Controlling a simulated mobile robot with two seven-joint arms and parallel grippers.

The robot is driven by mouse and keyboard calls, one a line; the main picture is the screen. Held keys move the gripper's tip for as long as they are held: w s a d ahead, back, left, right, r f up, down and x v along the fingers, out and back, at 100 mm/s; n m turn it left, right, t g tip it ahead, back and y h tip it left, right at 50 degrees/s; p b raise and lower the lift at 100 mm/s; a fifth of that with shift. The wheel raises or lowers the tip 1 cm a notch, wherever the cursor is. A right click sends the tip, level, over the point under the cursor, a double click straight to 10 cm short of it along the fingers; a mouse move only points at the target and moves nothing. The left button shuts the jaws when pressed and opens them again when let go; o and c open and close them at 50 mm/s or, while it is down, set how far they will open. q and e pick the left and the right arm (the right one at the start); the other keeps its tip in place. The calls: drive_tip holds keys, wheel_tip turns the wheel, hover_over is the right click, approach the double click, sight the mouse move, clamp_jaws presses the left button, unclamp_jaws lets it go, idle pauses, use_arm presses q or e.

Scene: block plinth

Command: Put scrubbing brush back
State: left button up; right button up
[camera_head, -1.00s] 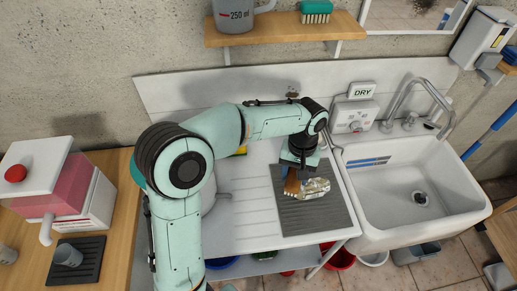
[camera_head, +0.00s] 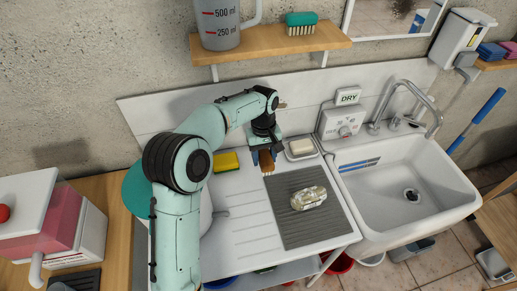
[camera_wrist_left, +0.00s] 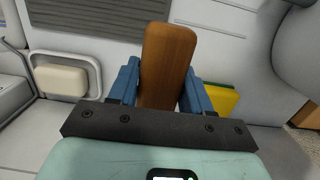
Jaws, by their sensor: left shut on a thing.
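The scrubbing brush (camera_head: 266,163) has a brown wooden back and pale bristles at its lower end in the head view. My left gripper (camera_head: 263,152) is shut on it and holds it near the back of the white drainboard, between a yellow-green sponge and a soap dish. In the left wrist view the brush's brown back (camera_wrist_left: 167,65) stands up between the blue fingers of my left gripper (camera_wrist_left: 162,88). Whether the bristles touch the drainboard is hard to tell. My right gripper is in neither view.
A soap bar (camera_head: 301,146) lies in a dish right of the brush, and the sponge (camera_head: 226,161) lies to the left. A pale mottled object (camera_head: 308,198) lies on the grey ribbed mat (camera_head: 300,234). The sink (camera_head: 400,180) is at right. A teal brush (camera_head: 300,19) sits on the shelf.

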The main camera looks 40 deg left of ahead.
use_arm(q)
drive_tip(key=w+a, duration=0.1)
drive_tip(key=w+a+f+p, duration=0.1)
drive_tip(key=w+a, duration=0.1)
drive_tip(key=w+a+p, duration=0.1)
drive_tip(key=a, duration=0.1)
drive_tip(key=shift+w+a+f, duration=0.2)
drive_tip(key=shift+w+f, duration=0.2)
drive_tip(key=shift+s+f, duration=0.1)
drive_tip(key=shift+f, duration=0.2)
wheel_tip(320, 180, down, 4)
drive_tip(key=shift+s+f, duration=0.1)
drive_tip(key=shift+f, duration=0.05)
drive_tip(key=shift+a+f, duration=0.1)
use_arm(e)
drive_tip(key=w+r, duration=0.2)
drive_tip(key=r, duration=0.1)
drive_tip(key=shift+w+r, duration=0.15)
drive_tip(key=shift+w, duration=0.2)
